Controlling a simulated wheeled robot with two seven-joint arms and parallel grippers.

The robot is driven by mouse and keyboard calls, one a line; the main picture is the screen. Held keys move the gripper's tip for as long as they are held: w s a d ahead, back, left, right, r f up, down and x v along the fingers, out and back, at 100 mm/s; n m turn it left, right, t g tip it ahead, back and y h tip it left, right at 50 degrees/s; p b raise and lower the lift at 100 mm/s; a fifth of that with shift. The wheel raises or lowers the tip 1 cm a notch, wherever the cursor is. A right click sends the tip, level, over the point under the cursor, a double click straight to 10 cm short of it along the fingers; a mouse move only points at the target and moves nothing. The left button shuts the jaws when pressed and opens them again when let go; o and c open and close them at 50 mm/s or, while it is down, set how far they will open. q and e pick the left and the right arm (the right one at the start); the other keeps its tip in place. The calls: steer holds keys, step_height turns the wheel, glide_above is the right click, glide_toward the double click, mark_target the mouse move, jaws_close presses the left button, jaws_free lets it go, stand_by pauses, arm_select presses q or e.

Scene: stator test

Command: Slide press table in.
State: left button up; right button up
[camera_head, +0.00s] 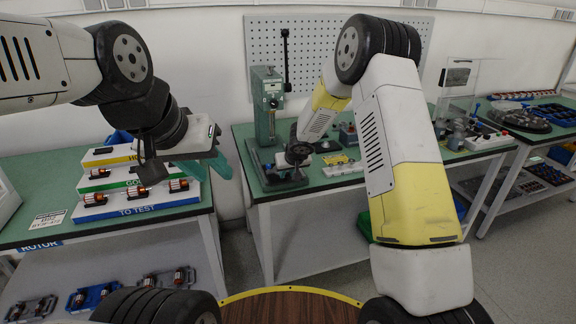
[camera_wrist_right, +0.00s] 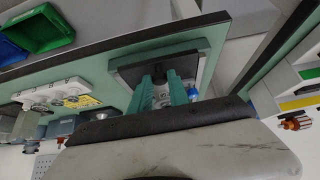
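In the right wrist view, the dark plate (camera_wrist_right: 128,76) lies on the green base. My right gripper (camera_wrist_right: 163,84) is at this plate, its two green fingers a little apart with something dark between the tips; whether it grips that is unclear. My left gripper (camera_head: 212,172) is open and empty beside the left bench's stepped rack.
The stepped rack (camera_head: 130,208) with several rotors stands on the left bench, close to my left gripper. A yellow label plate (camera_head: 336,160) and fixtures are right of the press. A green bin (camera_wrist_right: 42,28) and a blue bin show in the right wrist view.

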steer(key=shift+w, duration=0.1)
steer(key=shift+w+a, duration=0.75)
steer(key=shift+w, duration=1.45)
steer(key=shift+w+a, duration=0.7)
steer(key=shift+w, duration=1.55)
steer(key=shift+w+a, duration=0.75)
steer(key=shift+w, duration=1.45)
steer(key=o, duration=0.7)
steer(key=shift+c, duration=0.2)
steer(key=shift+r, duration=0.1)
steer(key=shift+v, duration=2.95)
steer(key=shift+s, duration=0.1)
